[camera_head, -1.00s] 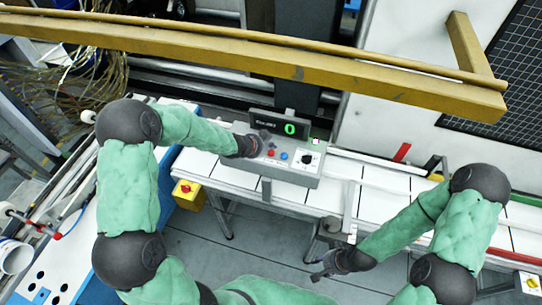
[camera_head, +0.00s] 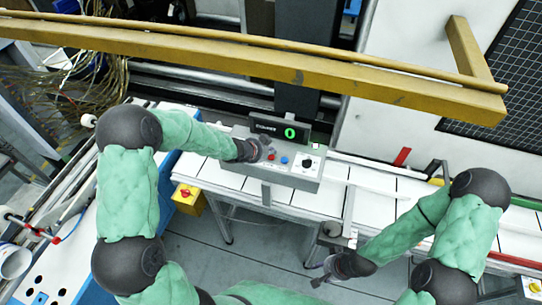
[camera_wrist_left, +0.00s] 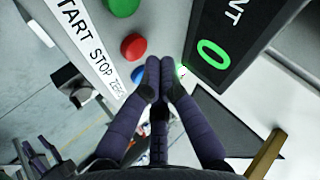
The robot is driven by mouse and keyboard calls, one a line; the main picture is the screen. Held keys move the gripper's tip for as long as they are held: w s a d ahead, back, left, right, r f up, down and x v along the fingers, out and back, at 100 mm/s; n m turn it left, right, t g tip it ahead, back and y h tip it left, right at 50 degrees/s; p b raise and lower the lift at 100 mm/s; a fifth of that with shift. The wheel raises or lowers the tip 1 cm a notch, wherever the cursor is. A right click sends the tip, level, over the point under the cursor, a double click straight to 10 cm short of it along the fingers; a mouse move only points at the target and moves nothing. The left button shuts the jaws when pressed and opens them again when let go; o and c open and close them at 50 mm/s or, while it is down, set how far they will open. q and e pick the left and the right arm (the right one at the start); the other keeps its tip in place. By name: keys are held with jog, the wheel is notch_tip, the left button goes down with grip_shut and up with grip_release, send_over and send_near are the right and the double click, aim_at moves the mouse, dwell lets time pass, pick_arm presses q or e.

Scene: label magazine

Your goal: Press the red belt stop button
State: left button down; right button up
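The red belt stop button (camera_head: 271,155) sits on the sloped face of a grey control box (camera_head: 300,182). In the left wrist view the red button (camera_wrist_left: 133,46) lies between a green button (camera_wrist_left: 122,5) and my fingertips, above the word STOP. My left gripper (camera_head: 266,146) is over the left part of the box. In its wrist view the left gripper (camera_wrist_left: 158,66) has its fingertips together, empty, beside the red button. Contact cannot be told. My right gripper (camera_head: 320,272) hangs low in front of the belt, away from the box; its finger opening is unclear.
A display (camera_head: 278,129) reading a green 0 stands behind the buttons. A blue button (camera_head: 284,160) and a black knob (camera_head: 307,162) are to the right. A yellow beam (camera_head: 300,70) crosses above. A yellow box (camera_head: 188,198) with a red knob is at front left.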

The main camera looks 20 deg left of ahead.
aim_at(270, 158)
pick_arm(q)
jog(key=shift+f, duration=0.1)
dwell(0.4)
jog(key=shift+f+b, duration=0.35)
jog(key=shift+b, duration=0.1)
jog(key=shift+f+b, duration=0.45)
jog(key=shift+f, duration=0.05)
dwell(0.7)
jog(key=shift+r, duration=0.1)
jog(key=shift+r+p, duration=0.8)
jog(key=shift+r, duration=0.05)
notch_tip(270, 158, up, 5)
jog(key=p, duration=0.4)
jog(key=shift+p, duration=0.3)
